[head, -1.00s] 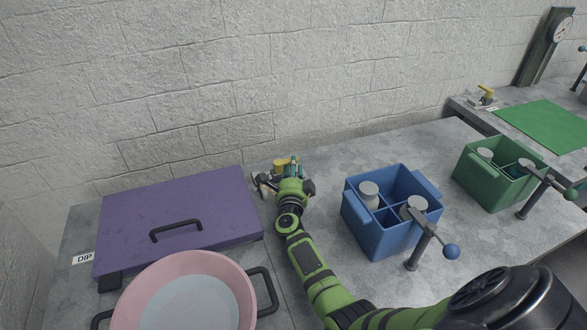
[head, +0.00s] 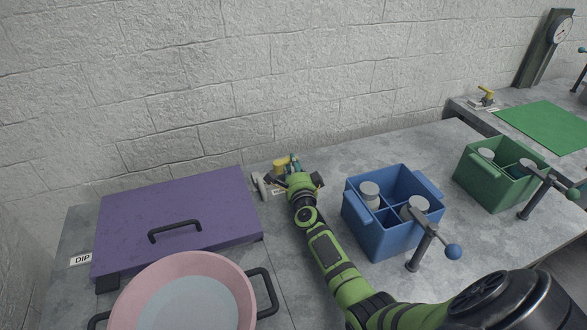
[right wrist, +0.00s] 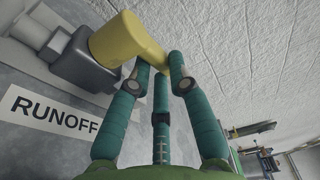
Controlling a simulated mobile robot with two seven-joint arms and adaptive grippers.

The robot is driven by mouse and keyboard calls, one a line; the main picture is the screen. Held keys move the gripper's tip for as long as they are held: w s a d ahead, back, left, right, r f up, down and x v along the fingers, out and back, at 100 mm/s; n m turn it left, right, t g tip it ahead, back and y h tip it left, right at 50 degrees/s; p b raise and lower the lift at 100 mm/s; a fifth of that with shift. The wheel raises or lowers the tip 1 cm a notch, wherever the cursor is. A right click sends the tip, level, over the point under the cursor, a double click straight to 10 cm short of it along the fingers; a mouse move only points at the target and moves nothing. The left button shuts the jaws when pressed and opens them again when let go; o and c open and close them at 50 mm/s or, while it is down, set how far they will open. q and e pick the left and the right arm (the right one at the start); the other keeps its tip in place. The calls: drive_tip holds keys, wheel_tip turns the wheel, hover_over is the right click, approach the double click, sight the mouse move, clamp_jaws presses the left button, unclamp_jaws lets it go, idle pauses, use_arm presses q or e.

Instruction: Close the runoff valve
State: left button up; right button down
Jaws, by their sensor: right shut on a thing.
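The runoff valve's yellow handle (head: 279,164) is at the back of the counter by the wall, just right of the purple lid. In the right wrist view the yellow handle (right wrist: 122,40) comes out of a dark grey valve body (right wrist: 82,62). A label reading RUNOFF (right wrist: 52,114) lies beside it. My right gripper (head: 294,161) is at the valve, its teal fingers (right wrist: 160,70) shut on the end of the handle. In the head view the gripper and wrist hide part of the valve. My left gripper is in neither view.
The purple lid (head: 175,215) with a black handle and a pink basin (head: 255,300) are at the left. A blue divided box (head: 375,235) with jars and a clamp stands right of my arm. A green box (head: 490,190) is farther right.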

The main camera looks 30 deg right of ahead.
drive_tip(key=shift+w+d+f+n+t+y+b, duration=0.1)
drive_tip(key=shift+w+d+n+t+y+b, duration=0.1)
drive_tip(key=shift+n+y+b, duration=0.25)
drive_tip(key=shift+w+d+f+n+t+y+b, duration=0.1)
drive_tip(key=shift+n+t+y+b, duration=0.1)
drive_tip(key=shift+n+y+b, duration=0.25)
drive_tip(key=shift+w+a+r+y, duration=0.1)
drive_tip(key=shift+r+y, duration=0.1)
drive_tip(key=shift+y, duration=0.4)
drive_tip(key=c, duration=1.4)
unclamp_jaws()
drive_tip(key=shift+a, duration=0.1)
drive_tip(key=shift+s+a, duration=0.2)
drive_tip(key=shift+s, duration=0.45)
drive_tip(key=shift+v, duration=3.1)
